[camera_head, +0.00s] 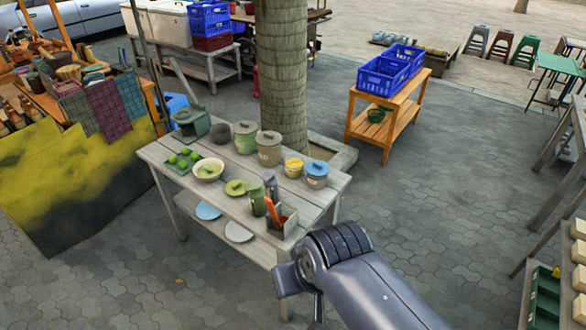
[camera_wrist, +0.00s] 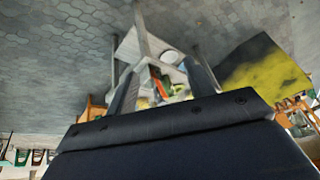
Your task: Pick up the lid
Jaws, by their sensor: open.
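A green lid (camera_head: 236,188) with a small knob lies on the wooden table (camera_head: 215,137), between a pale bowl (camera_head: 208,170) and a dark green jar (camera_head: 257,202). Other lids sit on a green pot (camera_head: 245,139), a beige pot (camera_head: 269,149) and a blue-topped pot (camera_head: 317,175) along the far side. My gripper (camera_wrist: 162,70) is open and empty in the wrist view, with its fingers apart and the table beyond them. In the head view, my arm is in front of the table's near right corner, away from the lid. I cannot make out the lid in the wrist view.
A caddy (camera_head: 282,226) with orange-handled items stands at the table's near corner, beside a grey bottle (camera_head: 270,186). A tree trunk (camera_head: 281,60) rises behind the table. A wooden stand with blue crates (camera_head: 384,77) is further back. Paved floor is clear right of the table.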

